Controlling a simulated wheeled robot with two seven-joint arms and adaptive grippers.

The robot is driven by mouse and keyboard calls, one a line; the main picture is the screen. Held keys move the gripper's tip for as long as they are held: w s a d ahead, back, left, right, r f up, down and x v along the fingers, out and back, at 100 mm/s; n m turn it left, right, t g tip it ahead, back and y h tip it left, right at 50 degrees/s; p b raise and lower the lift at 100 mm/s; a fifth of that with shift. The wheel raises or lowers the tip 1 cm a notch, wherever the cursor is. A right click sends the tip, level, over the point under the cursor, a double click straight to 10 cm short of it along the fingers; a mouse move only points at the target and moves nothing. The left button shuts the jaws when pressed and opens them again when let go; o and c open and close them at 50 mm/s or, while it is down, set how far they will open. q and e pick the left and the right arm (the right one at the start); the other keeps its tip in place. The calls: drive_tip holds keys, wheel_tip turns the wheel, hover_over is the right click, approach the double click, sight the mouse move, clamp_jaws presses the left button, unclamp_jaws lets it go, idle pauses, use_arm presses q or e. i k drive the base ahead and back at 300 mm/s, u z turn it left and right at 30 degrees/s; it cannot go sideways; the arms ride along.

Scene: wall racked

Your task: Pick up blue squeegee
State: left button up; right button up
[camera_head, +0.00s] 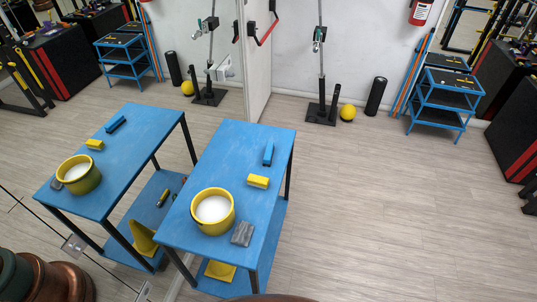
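A small, narrow blue item (268,154), which looks like the blue squeegee, lies on the top of the blue table (225,150) near its far right edge. It is close to the table's own colour, and its finer shape is too small to make out. A yellow block like a sponge (258,181) lies just in front of it. A yellow bucket with white contents (213,211) stands nearer on the same top. A grey folded cloth or block (242,233) lies at the near right corner. Neither of my grippers is in view.
A similar blue table (130,130) with matching items stands at left, apparently a mirror reflection. Yellow items sit on the lower shelf (270,250). Wooden floor (390,210) is clear to the right. At the back are a yellow ball (347,113), black roller (376,96) and blue cart (445,100).

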sight(268, 153)
drive_tip(key=k, duration=1)
drive_tip(key=z, duration=1.25)
drive_tip(key=i, duration=4.05)
drive_tip(key=u, duration=4.15)
drive_tip(key=i, duration=0.9)
drive_tip(key=u, duration=0.05)
